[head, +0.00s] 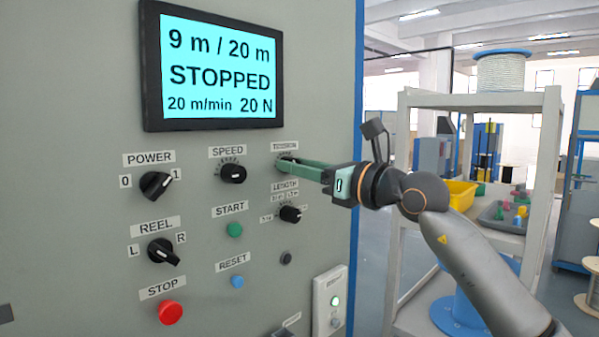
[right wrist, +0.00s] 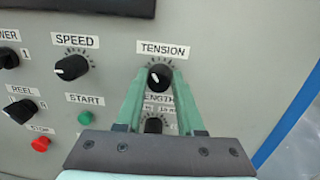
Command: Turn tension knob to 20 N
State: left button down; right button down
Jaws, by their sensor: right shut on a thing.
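The tension knob (right wrist: 159,76) is black with a white pointer mark and sits under the TENSION label in the right wrist view. My right gripper (right wrist: 158,74) has its green fingers closed on the sides of this knob. In the head view the right gripper (head: 284,161) reaches the panel from the right, and its fingers hide most of the tension knob. The display (head: 215,66) reads 9 m / 20 m, STOPPED, 20 m/min and 20 N. My left gripper is not seen in either view.
The length knob (head: 290,214) sits just below the right gripper's fingers. The speed knob (head: 233,174) is to the left. Lower left are the green start button (head: 235,230) and red stop button (head: 170,312). A shelf with a yellow bin (head: 461,194) stands at the right.

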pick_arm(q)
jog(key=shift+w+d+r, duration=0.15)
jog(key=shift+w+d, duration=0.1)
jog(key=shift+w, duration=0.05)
pick_arm(e)
jog(key=shift+m, duration=0.6)
jog(key=c, duration=0.5)
grip_release()
pick_arm(q)
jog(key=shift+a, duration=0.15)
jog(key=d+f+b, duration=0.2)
jog(key=b, duration=0.1)
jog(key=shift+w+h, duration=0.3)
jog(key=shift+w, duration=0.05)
pick_arm(e)
jog(key=v, duration=1.2)
jog(key=shift+s+d, duration=0.2)
